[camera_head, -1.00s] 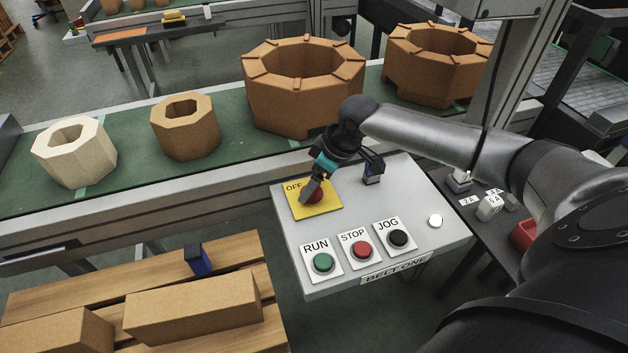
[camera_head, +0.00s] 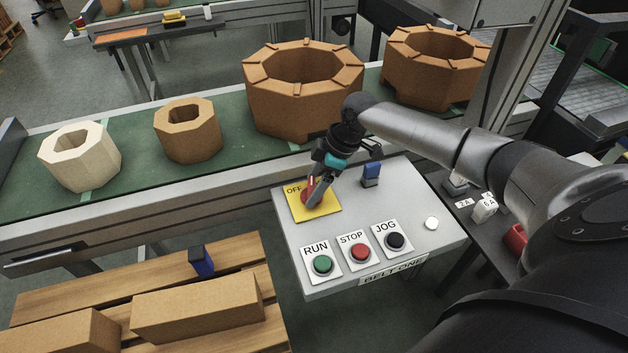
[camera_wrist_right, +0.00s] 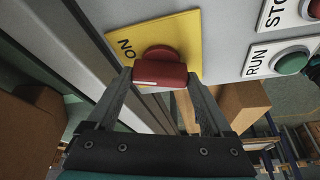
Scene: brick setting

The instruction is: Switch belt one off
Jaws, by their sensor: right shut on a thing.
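The belt one panel (camera_head: 290,240) is a light grey box top with a yellow plate (camera_head: 326,209) near its far left corner. The plate reads OFF at its upper left in the head view; the wrist view shows the word ON on it. A red switch handle (camera_head: 308,190) with a white mark stands on the plate. My right gripper (camera_head: 313,191) is shut on this handle. In the wrist view the handle (camera_wrist_right: 160,73) sits between both fingertips, its round red base against the plate. My left gripper is not in view.
Green RUN (camera_head: 322,263), red STOP (camera_head: 360,251) and black JOG (camera_head: 395,241) buttons lie on the panel's near side. A blue-and-black part (camera_head: 371,174) stands at its back. Octagonal blocks, including a large ring (camera_head: 290,110), sit on the green belt (camera_head: 125,170) behind.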

